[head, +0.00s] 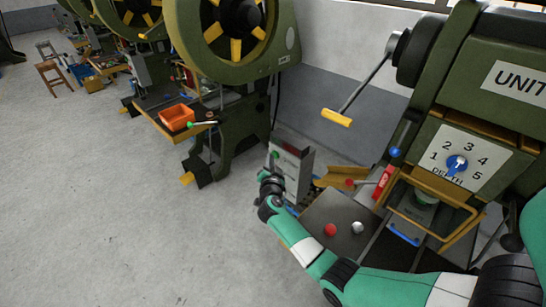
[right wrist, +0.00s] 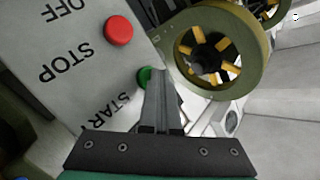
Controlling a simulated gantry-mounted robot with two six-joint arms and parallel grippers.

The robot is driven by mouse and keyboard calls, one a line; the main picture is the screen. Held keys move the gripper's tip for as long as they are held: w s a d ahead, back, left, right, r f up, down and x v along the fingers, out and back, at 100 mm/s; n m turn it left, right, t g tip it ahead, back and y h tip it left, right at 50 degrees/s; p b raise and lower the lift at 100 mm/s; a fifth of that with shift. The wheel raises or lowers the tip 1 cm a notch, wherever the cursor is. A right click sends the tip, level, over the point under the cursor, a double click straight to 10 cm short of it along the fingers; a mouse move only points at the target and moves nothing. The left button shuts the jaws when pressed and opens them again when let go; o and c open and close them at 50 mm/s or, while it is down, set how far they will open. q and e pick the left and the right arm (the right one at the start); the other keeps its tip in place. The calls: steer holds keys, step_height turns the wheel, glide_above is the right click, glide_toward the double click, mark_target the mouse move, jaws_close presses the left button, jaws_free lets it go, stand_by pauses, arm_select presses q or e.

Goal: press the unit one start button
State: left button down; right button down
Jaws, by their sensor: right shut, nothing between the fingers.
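A grey control box (head: 296,168) stands at the left of the press labelled "UNIT"; the rest of that label is cut off. In the right wrist view its panel (right wrist: 70,85) reads OFF, STOP and START. A red button (right wrist: 119,30) is by STOP. The green start button (right wrist: 145,77) is by START and also shows in the head view (head: 276,155). My right gripper (right wrist: 160,78) is shut and empty. Its fingertips partly cover the right side of the green button; I cannot tell whether they touch it. My left gripper is not in view.
The press has a depth dial (head: 457,163), a lever with a yellow handle (head: 337,117) and a dark table with a red knob (head: 330,230) and a pale knob (head: 357,227). Another press with an orange bin (head: 176,117) stands behind. The floor at left is clear.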

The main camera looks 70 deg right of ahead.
steer(key=shift+w+a+p, duration=0.25)
steer(key=shift+a+p, duration=0.15)
steer(key=shift+a, duration=0.35)
steer(key=shift+w+a+p, duration=0.25)
steer(key=shift+w+a, duration=0.05)
steer(key=shift+a, duration=0.5)
steer(key=shift+w+a+p, duration=0.2)
steer(key=shift+w+a, duration=0.15)
steer(key=shift+a, duration=0.4)
steer(key=shift+w+a+p, duration=0.25)
steer(key=shift+w+a, duration=0.05)
steer(key=shift+a, duration=0.5)
